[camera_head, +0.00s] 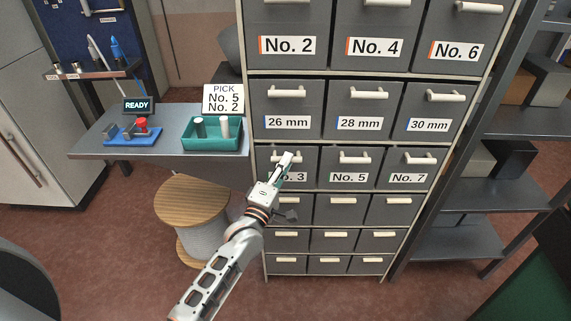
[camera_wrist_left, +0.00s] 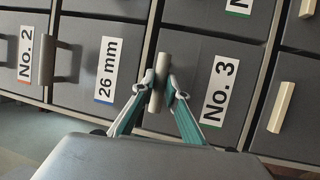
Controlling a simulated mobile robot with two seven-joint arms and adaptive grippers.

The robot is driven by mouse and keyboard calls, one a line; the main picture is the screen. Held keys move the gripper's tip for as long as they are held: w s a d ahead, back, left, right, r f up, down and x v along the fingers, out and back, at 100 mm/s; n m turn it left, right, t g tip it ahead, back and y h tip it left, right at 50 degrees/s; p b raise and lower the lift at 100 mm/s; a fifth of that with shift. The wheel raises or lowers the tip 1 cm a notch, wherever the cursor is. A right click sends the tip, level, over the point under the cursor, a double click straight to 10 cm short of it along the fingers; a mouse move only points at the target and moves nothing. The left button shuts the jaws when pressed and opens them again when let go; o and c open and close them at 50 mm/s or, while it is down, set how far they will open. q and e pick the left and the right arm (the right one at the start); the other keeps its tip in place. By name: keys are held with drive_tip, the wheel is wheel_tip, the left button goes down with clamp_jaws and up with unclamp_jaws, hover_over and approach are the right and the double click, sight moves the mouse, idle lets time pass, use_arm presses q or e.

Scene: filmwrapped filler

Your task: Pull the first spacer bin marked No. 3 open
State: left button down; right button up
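The grey bin marked No. 3 (camera_head: 307,155) is in the left column of the cabinet, below the 26 mm bin. Its front looks flush with its neighbours. Its label is partly hidden by my gripper in the head view, but reads clearly in the left wrist view (camera_wrist_left: 218,92). My left gripper (camera_head: 287,163) is at this bin's pale bar handle (camera_wrist_left: 163,72). In the left wrist view the two fingers (camera_wrist_left: 159,92) lie on either side of the bar and appear to pinch it. My right gripper is not in view.
Bins No. 5 (camera_head: 347,157) and No. 7 (camera_head: 407,159) sit to the right in the same row. A bench (camera_head: 165,148) with a teal tray (camera_head: 212,143) and a pick sign (camera_head: 223,99) stands left. A wooden-topped spool (camera_head: 191,200) stands below it. Dark shelving (camera_head: 500,190) is at the right.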

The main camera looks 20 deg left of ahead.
use_arm(q)
drive_tip(key=shift+f, duration=0.1)
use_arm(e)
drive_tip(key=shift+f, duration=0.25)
use_arm(q)
drive_tip(key=s+d+f+m+t+h+b, duration=0.2)
drive_tip(key=s+f+b, duration=0.5)
drive_tip(key=b, duration=0.7)
drive_tip(key=m+t+h, duration=0.1)
drive_tip(key=m+t, duration=0.1)
drive_tip(key=t, duration=0.1)
drive_tip(key=shift+s+b, duration=0.35)
drive_tip(key=shift+s, duration=0.05)
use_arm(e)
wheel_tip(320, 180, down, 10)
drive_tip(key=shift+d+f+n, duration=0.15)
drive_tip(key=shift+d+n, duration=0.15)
use_arm(q)
drive_tip(key=shift+d, duration=0.1)
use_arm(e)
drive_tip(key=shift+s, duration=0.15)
use_arm(q)
drive_tip(key=shift+s+f, duration=0.1)
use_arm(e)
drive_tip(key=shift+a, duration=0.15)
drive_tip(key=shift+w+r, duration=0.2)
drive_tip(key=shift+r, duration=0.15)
